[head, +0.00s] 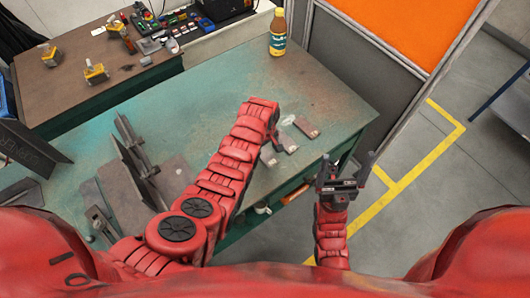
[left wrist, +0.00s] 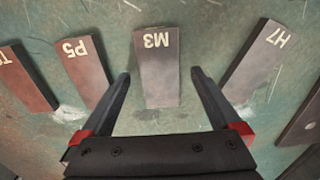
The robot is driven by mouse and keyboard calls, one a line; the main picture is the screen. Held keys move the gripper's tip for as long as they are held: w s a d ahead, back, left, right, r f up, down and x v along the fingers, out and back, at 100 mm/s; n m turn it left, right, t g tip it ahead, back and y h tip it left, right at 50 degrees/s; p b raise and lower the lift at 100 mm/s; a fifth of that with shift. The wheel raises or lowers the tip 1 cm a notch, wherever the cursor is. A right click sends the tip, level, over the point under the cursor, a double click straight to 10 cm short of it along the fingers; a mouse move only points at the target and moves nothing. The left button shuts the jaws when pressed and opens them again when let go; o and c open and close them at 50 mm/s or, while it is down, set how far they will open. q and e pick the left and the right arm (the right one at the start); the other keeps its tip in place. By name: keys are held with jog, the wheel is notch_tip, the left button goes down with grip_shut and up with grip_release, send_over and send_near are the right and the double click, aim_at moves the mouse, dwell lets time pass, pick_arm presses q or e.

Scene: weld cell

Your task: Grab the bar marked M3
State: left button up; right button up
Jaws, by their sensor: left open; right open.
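The bar marked M3 (left wrist: 157,75) is a flat grey-brown bar lying on the green table, its white mark upside down in the left wrist view. My left gripper (left wrist: 160,73) is open above it, with one black finger on each side of the bar in the picture and no visible contact. The height gap cannot be told. In the head view my left gripper (head: 272,137) is over the table by several small bars, partly hidden by its arm; their marks are unreadable there. My right gripper (head: 345,165) is open and empty, off the table's right edge.
Bar P5 (left wrist: 84,70) lies left of M3 and bar H7 (left wrist: 258,60) right. Another bar (left wrist: 26,80) is at the far left. The green table (head: 215,105) also holds a bottle (head: 278,32) at the back and grey metal plates (head: 138,165) at the left.

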pick_arm(q)
jog(key=shift+f, duration=0.4)
grip_shut()
dwell(0.4)
